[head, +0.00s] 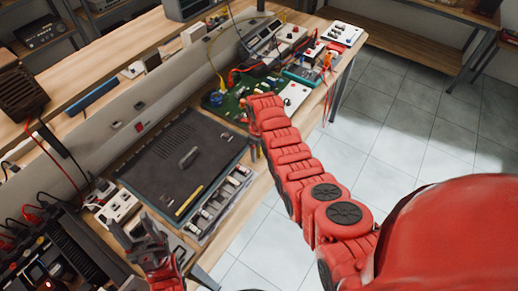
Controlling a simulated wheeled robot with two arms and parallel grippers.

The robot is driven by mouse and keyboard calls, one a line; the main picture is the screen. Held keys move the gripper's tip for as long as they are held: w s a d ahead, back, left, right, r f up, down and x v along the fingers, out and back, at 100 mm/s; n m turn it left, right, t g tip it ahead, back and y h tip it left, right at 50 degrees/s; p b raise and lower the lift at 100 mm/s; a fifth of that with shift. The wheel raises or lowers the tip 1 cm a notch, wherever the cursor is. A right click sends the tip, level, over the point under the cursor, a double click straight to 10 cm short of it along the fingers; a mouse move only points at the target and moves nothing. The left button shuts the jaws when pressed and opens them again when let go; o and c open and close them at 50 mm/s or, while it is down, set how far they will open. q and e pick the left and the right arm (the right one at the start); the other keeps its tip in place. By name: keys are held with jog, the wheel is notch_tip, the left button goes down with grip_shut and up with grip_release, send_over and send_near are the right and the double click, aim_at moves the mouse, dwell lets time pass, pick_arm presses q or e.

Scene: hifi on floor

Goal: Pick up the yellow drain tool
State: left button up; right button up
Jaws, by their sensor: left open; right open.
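The yellow drain tool (189,200) is a thin yellow stick. It lies on the dark mat (165,165) near the mat's front edge, beside a row of small parts. My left gripper (136,232) is open and empty at the lower left, to the left of the tool and apart from it. My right arm reaches up across the middle of the view. Its gripper (255,148) shows only as a small part beside the mat's right side, open, mostly hidden by the arm, and well away from the tool.
A dark grey object (188,157) lies mid-mat. A tray of small parts (222,202) runs along the mat's front. A green circuit board (232,100) and instruments stand further along the bench. Black power units (55,265) are at lower left. Tiled floor (400,130) is clear at right.

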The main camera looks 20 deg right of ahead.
grip_shut()
dwell(0.4)
jog(key=shift+r, duration=0.15)
